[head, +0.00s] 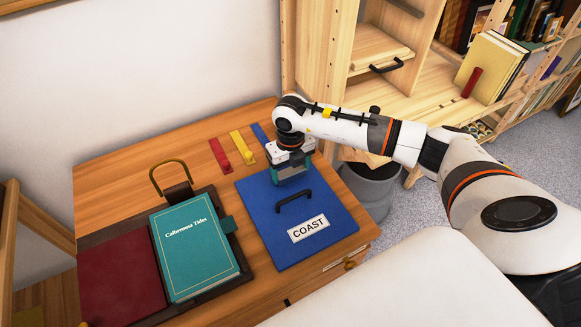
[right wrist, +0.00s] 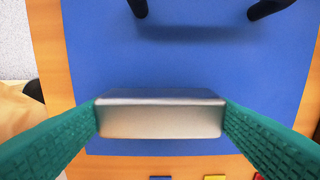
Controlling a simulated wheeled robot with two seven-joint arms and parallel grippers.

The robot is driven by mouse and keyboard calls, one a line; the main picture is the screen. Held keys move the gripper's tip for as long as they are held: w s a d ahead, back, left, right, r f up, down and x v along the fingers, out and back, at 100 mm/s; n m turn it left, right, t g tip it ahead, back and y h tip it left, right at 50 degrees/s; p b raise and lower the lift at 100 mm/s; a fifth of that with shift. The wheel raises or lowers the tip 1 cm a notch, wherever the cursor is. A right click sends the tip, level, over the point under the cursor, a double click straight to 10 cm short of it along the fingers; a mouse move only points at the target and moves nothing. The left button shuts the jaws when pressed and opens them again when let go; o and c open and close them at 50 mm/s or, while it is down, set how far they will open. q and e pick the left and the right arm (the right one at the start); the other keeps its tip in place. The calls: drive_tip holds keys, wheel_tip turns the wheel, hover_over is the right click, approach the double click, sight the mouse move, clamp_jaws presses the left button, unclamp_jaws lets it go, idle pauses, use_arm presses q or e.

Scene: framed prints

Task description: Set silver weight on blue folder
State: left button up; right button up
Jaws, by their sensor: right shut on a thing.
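The blue folder (head: 262,215) lies flat on the wooden desk, with a black handle (head: 294,201) and a white label reading COAST. My right gripper (head: 291,175) is over the folder's far part, beyond the handle. In the right wrist view, its green fingers (right wrist: 160,118) are shut on the silver weight (right wrist: 160,122), a smooth metal block, gripped at both ends. Blue folder surface (right wrist: 190,65) surrounds the weight in that view. I cannot tell whether the weight touches the folder or hangs just above it. My left gripper is not in view.
A teal book (head: 195,247) lies on a dark red and brown folder to the left. Red (head: 220,155), yellow (head: 242,147) and blue strips lie behind the blue folder. A grey bin (head: 368,190) and wooden shelves (head: 440,85) stand beyond the desk's right edge.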

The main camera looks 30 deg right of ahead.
sight(291, 171)
drive_tip(key=shift+f, duration=0.2)
drive_tip(key=o, duration=1.2)
drive_tip(key=shift+o, duration=0.2)
drive_tip(key=shift+r, duration=0.1)
wheel_tip(291, 171, up, 12)
drive_tip(key=b, duration=0.1)
drive_tip(key=shift+r, duration=0.15)
